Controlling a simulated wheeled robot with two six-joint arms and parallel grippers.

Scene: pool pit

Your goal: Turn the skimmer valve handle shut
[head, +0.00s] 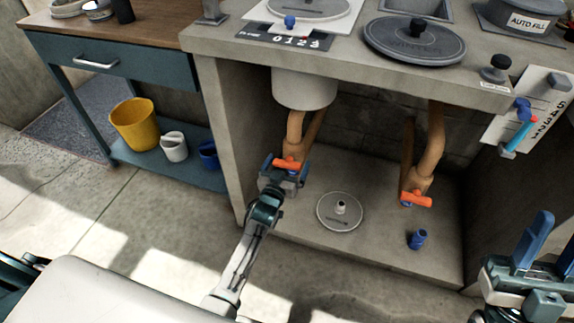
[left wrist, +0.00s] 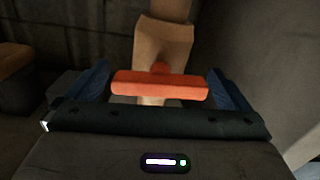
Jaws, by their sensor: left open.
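Two pipes under the counter carry valves with orange bar handles. The left valve handle (head: 288,165) lies crosswise on its tan pipe; the right valve handle (head: 417,199) sits on another tan pipe. I cannot read which one is marked as the skimmer. My left gripper (head: 285,168) is open at the left handle. In the left wrist view, that orange handle (left wrist: 160,85) lies level between the blue fingers, with a gap visible at each end. My right gripper (head: 548,240) is open and empty at the right edge, away from both valves.
A round grey lid (head: 340,211) and a small blue fitting (head: 417,239) lie on the cabinet floor. The concrete counter (head: 215,45) overhangs the valves, and its left side wall stands close to my left arm. A yellow bucket (head: 134,124) stands on the left shelf.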

